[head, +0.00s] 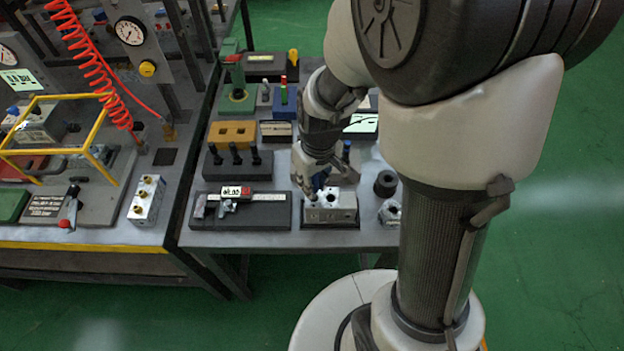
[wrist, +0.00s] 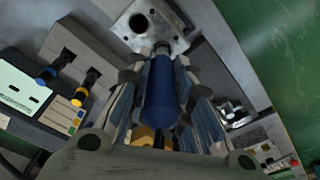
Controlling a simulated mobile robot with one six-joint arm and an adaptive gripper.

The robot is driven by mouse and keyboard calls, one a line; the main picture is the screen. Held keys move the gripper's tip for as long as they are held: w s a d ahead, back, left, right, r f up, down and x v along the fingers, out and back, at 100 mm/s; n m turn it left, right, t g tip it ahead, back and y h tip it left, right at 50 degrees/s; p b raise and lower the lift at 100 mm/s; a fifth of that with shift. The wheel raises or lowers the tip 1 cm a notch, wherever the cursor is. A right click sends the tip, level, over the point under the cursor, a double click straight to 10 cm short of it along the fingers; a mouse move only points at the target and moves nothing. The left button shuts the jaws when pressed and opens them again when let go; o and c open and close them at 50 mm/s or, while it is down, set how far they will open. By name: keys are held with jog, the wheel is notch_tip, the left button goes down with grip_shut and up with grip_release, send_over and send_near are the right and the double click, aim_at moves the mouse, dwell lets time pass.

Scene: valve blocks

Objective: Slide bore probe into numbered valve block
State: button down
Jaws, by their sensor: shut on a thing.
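The valve block (head: 342,216) is a silver metal block on a dark base near the front edge of the bench in the head view. In the wrist view the block (wrist: 177,38) is at the top, with one dark open bore showing. My gripper (head: 318,186) is just above the left part of the block. In the wrist view my gripper (wrist: 166,95) is shut on the bore probe (wrist: 160,95), which has a blue body and a narrow metal end. That end meets the block beside the open bore; I cannot tell how deep it sits. Any number on the block is unreadable.
A black cylinder (head: 385,184) and a metal hex piece (head: 391,211) are close on the right.

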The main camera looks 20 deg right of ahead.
jog(key=shift+f+b, duration=0.55)
jog(key=c, duration=1.4)
grip_release()
jog(key=shift+r, duration=0.1)
jog(key=r+p, duration=0.2)
jog(key=r, duration=0.2)
jog(key=s+r+p, duration=0.1)
jog(key=r+p, duration=0.1)
jog(key=r, duration=0.2)
jog(key=r+p, duration=0.1)
jog(key=r, duration=0.4)
jog(key=shift+s+d+p, duration=0.2)
jog(key=shift+s+p, duration=0.05)
jog(key=shift+p, duration=0.15)
jog(key=s+r+m+t, duration=0.1)
jog(key=s+r, duration=0.3)
jog(key=s+r+m+t, duration=0.1)
jog(key=s+r, duration=0.3)
jog(key=s, duration=0.1)
jog(key=s+r+m+t, duration=0.1)
jog(key=s+r, duration=0.3)
jog(key=s, duration=0.1)
jog(key=shift+a+r, duration=0.1)
jog(key=shift+r, duration=0.05)
